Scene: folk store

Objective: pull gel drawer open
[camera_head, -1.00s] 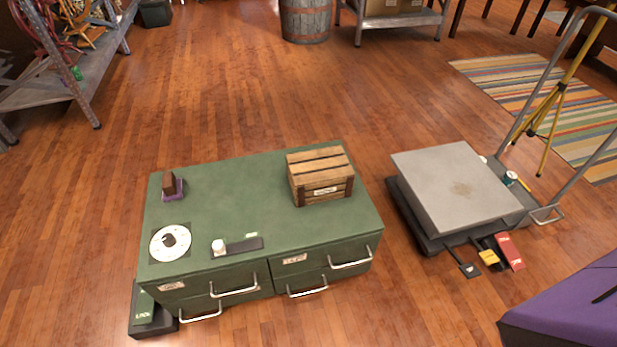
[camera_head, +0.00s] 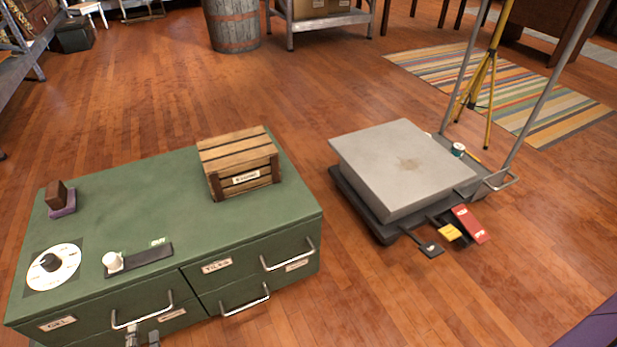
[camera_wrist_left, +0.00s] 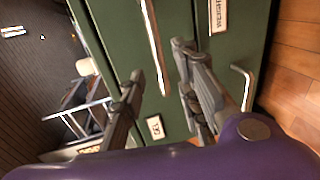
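The gel drawer (camera_head: 95,318), with its GEL label (camera_head: 57,323), is the upper left drawer of the green cabinet (camera_head: 130,205). Its front looks flush with the cabinet, so it appears closed. Its bar handle (camera_head: 142,310) is silvery. My left gripper (camera_head: 142,338) shows only by its fingertips at the bottom edge, just below this handle. In the left wrist view my left gripper (camera_wrist_left: 158,60) is open, and the handle (camera_wrist_left: 153,40) runs between its fingers in the picture. I cannot tell whether the fingers touch it. My right gripper is not in view.
A wooden crate (camera_head: 240,165), a dial plate (camera_head: 53,266) and a dark strip with a white knob (camera_head: 113,262) are on the cabinet top. Other drawer handles (camera_head: 287,255) stick out nearby. A grey platform (camera_head: 400,165) stands at the right. Floor is clear between.

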